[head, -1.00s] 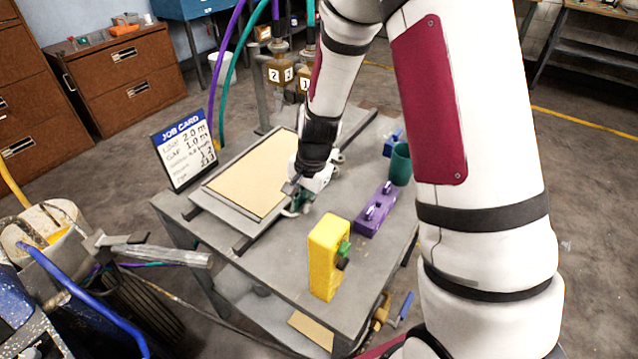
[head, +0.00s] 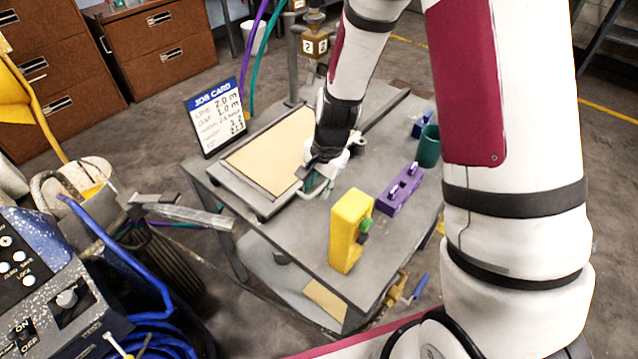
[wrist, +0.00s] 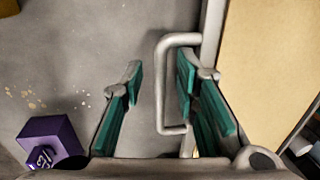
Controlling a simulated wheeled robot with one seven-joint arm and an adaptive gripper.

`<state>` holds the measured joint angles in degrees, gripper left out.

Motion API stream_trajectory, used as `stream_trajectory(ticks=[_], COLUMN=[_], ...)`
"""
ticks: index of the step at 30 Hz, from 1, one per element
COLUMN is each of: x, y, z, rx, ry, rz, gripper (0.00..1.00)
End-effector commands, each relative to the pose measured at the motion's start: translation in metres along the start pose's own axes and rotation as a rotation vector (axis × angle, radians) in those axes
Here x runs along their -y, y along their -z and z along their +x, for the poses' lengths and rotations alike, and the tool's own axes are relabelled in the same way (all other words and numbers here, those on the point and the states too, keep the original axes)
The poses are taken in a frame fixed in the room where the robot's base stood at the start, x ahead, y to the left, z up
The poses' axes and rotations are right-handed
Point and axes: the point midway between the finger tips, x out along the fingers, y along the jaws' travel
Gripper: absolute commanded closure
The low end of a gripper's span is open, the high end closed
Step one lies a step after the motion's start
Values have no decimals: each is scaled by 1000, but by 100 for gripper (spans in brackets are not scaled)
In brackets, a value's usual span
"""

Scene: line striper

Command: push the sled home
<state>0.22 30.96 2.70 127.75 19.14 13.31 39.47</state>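The sled is a grey flat frame (wrist: 213,35) carrying a tan board (head: 262,155), on the grey cart. It shows at the right of the wrist view. A grey U-shaped handle (wrist: 161,100) sticks out from its side. My gripper (wrist: 159,68) is open, with teal pads. The handle's outer bar lies between the fingers in the picture; the right finger overlaps the handle's loop. I see gaps beside the bar and cannot tell the height match. In the head view my gripper (head: 314,184) is low at the sled's right side, and my wrist hides part of the handle.
A yellow block (head: 348,232) with a green knob stands near the cart's front. A purple block (head: 400,190), a green cup (head: 428,147) and a blue item (head: 422,124) line the right side. A job card (head: 217,117) stands behind the sled. A dark rail (head: 400,93) runs rearward.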

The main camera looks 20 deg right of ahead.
Motion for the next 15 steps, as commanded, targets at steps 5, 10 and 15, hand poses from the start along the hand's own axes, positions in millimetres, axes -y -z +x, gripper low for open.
stream_trajectory(ticks=[5,10,15], x=[1,1,2], y=[0,0,2], z=[0,-1,-5], rx=[0,-2,-4], ry=[2,2,4], rz=[-2,-1,-1], gripper=[70,70,70])
